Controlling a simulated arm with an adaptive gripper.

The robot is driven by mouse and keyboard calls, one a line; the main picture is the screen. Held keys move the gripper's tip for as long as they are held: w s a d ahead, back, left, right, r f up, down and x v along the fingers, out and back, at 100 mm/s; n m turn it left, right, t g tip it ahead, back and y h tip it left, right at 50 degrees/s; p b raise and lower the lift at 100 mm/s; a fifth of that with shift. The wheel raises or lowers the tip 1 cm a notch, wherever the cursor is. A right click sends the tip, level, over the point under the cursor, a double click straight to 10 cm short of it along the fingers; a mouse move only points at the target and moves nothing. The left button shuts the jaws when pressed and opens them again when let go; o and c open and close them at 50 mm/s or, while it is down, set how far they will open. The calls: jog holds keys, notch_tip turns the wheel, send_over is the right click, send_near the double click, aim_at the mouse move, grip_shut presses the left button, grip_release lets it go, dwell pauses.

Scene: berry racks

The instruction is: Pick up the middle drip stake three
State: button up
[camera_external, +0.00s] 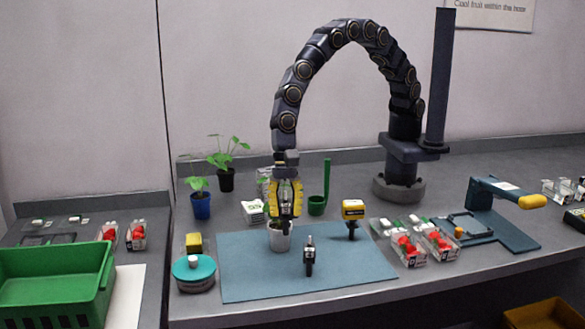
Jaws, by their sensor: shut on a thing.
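My gripper (285,212) points down over the white cup (279,241) on the blue mat. Its fingers are shut on a small thin thing at the cup's mouth, which looks like a drip stake. The fingers hide most of it, and I cannot tell which stake it is or whether it still sits inside the cup. No other stakes can be made out.
On the blue mat (340,278) stand a small black tool (309,258) and a yellow-topped device (353,212). A teal-lidded jar (194,270) and yellow block (194,242) are left. A green holder (317,205) stands behind. Clear berry boxes (440,243) lie right.

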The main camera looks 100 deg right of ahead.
jog(key=s+d+r, duration=0.3)
jog(key=s+d, duration=0.1)
jog(key=s, duration=0.1)
jog(key=shift+s+d, duration=0.15)
jog(key=shift+s, duration=0.15)
